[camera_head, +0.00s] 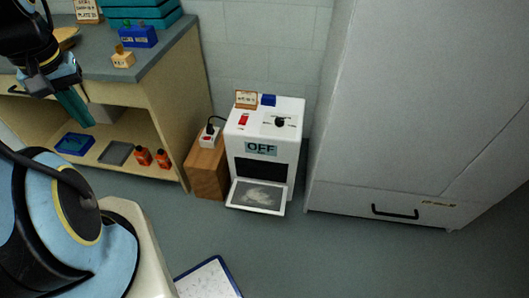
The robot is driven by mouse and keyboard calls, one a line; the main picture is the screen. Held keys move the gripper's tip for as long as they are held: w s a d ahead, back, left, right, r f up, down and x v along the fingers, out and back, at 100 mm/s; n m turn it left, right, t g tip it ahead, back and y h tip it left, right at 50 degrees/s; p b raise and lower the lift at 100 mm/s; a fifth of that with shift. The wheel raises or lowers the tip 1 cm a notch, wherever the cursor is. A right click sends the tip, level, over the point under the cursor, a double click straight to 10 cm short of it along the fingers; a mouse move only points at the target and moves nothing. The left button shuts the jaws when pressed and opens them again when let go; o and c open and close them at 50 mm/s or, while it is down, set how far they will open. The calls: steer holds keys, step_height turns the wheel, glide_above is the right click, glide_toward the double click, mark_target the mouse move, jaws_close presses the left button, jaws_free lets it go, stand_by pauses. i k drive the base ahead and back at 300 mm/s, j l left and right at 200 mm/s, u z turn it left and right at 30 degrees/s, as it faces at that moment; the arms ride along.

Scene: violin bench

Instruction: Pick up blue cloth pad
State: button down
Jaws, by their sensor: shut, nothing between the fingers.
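A small dark blue block (268,100), possibly the blue cloth pad, lies on the back of the white machine's top; its cloth texture is too small to tell. My gripper (78,110) points down at the upper left, in front of the bench's open shelf. Its teal fingers are shut with nothing seen between them. It is well to the left of the blue block and apart from it.
The white machine (236,150) has an OFF label and a lowered front flap (236,194). A wooden block (204,178) bears a power strip (209,137). The bench (172,50) holds a blue box (137,37). A grey cabinet (400,120) stands right.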

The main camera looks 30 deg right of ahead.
mark_target(267, 100)
steer(key=z, duration=1.15)
